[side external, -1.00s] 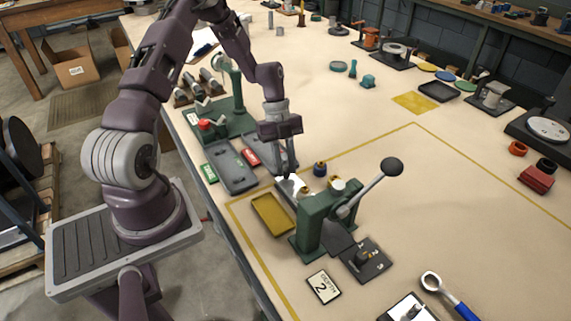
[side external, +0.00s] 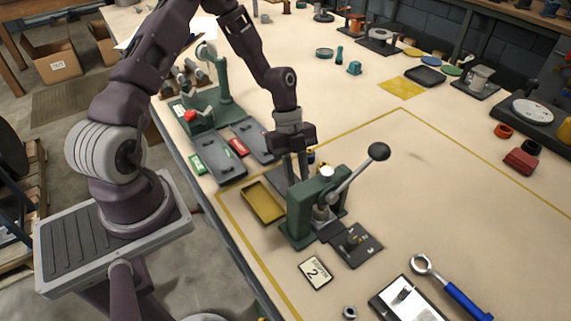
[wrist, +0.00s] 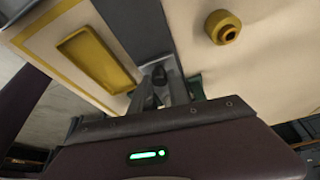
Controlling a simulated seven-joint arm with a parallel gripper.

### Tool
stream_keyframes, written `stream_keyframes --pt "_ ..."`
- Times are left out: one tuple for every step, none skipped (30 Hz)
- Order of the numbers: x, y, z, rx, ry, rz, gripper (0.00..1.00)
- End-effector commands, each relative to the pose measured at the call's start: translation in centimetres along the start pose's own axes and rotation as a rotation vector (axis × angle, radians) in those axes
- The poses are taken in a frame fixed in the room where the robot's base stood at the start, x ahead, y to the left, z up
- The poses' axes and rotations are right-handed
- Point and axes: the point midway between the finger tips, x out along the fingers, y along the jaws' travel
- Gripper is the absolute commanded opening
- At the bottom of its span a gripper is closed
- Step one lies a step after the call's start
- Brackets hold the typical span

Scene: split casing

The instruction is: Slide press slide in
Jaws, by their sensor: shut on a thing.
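The green press (side external: 300,222) stands near the table's front edge, its long lever ending in a black ball (side external: 379,151). A dark grey slide (side external: 277,181) lies on its left side, largely behind my gripper. My gripper (side external: 295,176) points down just beside the press frame. In the wrist view my gripper (wrist: 162,88) is shut on a small dark knob (wrist: 158,76), apparently the slide's handle. A grey strip (wrist: 135,22) runs away from the fingers there. The fingers and press hide how far the slide sits under the ram.
A yellow tray (side external: 262,202) lies close to the press, and also shows in the wrist view (wrist: 98,58). Grey casing trays (side external: 219,158) are behind it. A brass ring-like part (wrist: 223,27) stands near the fingers. A dark plate (side external: 355,246) lies right of the press.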

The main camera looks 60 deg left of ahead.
Motion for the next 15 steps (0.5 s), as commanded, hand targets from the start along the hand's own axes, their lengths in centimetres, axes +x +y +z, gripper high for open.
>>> stream_keyframes --pt "0.1 -0.14 -0.38 0.002 0.0 -0.002 0.0" --pt "0.15 -0.16 -0.5 0.002 0.0 -0.003 0.0" --pt "0.19 -0.18 -0.6 0.001 0.001 -0.003 0.0" --pt "0.21 -0.18 -0.65 0.001 0.001 -0.003 0.0" --pt "0.22 -0.19 -0.68 0.001 0.001 -0.003 0.0" --pt "0.22 -0.19 -0.7 0.001 0.002 -0.003 0.0" --pt "0.23 -0.19 -0.72 0.002 0.002 -0.003 0.0" --pt "0.23 -0.19 -0.74 0.002 0.003 -0.002 0.0" --pt "0.24 -0.19 -0.77 0.002 0.003 -0.002 0.0" --pt "0.25 -0.2 -0.78 0.003 0.004 -0.002 0.0" --pt "0.25 -0.2 -0.8 0.003 0.004 -0.002 0.0" --pt "0.25 -0.2 -0.82 0.003 0.004 -0.002 0.29" --pt "0.25 -0.19 -0.79 0.002 0.004 -0.002 0.35" --pt "0.25 -0.18 -0.76 0.002 0.004 -0.002 0.41" --pt "0.24 -0.17 -0.72 0.002 0.003 -0.002 0.43"
